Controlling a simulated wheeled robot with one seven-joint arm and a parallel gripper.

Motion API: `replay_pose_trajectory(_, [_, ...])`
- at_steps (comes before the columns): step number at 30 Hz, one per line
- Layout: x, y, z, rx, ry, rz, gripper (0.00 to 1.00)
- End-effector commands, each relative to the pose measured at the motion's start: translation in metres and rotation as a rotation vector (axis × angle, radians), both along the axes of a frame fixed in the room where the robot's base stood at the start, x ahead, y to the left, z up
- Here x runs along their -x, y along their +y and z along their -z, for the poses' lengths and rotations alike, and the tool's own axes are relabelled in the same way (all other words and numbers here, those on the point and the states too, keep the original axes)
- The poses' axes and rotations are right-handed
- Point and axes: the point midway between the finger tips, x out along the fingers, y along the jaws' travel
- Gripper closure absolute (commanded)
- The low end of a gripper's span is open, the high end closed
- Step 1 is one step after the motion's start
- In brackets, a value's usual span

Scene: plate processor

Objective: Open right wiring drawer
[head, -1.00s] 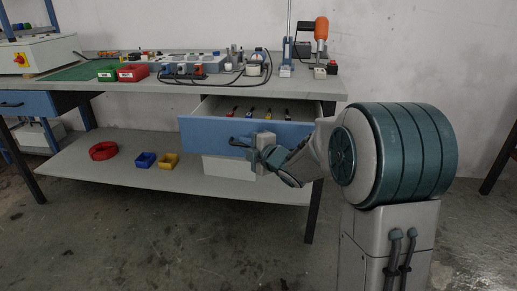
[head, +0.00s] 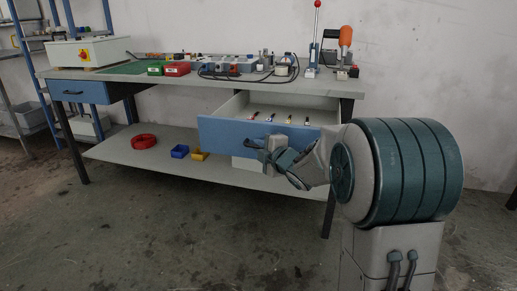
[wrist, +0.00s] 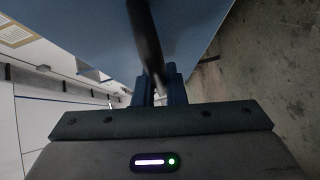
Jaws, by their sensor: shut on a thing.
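The right wiring drawer (head: 227,133) has a blue front and stands pulled out from under the workbench. Several small tools with coloured handles lie inside it. My gripper (head: 260,145) is at the drawer front, at its handle. In the wrist view, the fingers of my gripper (wrist: 160,88) are shut on the dark bar handle (wrist: 146,40), with the blue drawer front (wrist: 195,30) behind it. In the head view the handle is mostly hidden by my gripper.
The workbench top (head: 130,81) carries red and green bins, wired devices and an orange-handled tool (head: 345,38). The lower shelf (head: 115,150) holds a red coil (head: 143,142), a blue bin (head: 179,151) and a yellow bin (head: 199,155). A left drawer (head: 78,91) is closed. The floor in front is clear.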

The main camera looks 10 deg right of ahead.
Motion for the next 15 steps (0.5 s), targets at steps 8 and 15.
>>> replay_pose_trajectory(8, [-0.0002,-0.0025,0.0007,0.000,0.002,0.006,0.80])
replay_pose_trajectory(15, [0.0013,-0.0006,-0.0004,0.001,0.001,0.001,0.80])
